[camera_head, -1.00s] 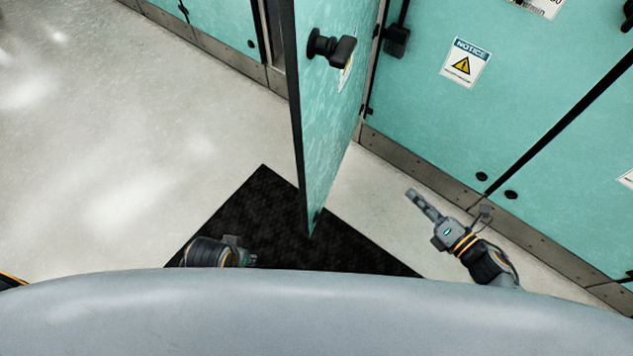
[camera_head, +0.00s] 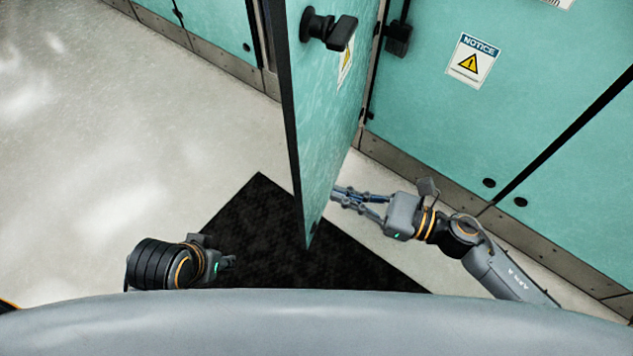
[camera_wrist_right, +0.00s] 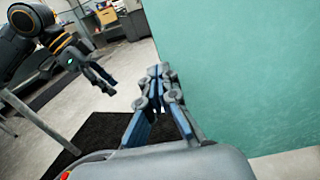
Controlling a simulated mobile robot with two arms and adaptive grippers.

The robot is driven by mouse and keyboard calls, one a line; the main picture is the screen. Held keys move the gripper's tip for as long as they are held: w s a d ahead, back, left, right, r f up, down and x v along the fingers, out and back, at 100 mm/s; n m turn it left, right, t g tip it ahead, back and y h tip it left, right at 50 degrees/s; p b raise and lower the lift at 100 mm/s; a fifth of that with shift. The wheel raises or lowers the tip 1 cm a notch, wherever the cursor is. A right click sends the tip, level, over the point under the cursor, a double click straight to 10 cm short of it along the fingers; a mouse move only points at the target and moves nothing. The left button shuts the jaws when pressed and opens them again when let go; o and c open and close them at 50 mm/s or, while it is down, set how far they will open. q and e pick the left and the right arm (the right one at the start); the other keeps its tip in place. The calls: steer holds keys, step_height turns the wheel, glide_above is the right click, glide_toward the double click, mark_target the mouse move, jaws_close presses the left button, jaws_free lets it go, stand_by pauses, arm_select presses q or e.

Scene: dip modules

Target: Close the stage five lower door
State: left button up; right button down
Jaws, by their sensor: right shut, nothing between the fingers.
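The teal door (camera_head: 327,120) stands open in the head view, swung out from the teal wall, with its dark edge facing left and a black handle (camera_head: 328,28) near its top. My right gripper (camera_head: 338,193) is shut and empty at the right face of the door, close to its lower part; I cannot tell whether it touches. In the right wrist view the shut fingers (camera_wrist_right: 163,78) point forward beside the teal door panel (camera_wrist_right: 240,70). My left gripper (camera_head: 230,262) is low on the left side of the door, over the mat, its fingers too small to judge.
A black mat (camera_head: 245,215) lies on the pale floor under the door. The teal wall (camera_head: 560,110) with a notice sign (camera_head: 472,61) stands at the right. The floor at the left (camera_head: 110,150) is clear. A cluttered workbench area shows far back in the right wrist view.

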mark_target(302, 181)
steer(key=x, duration=0.6)
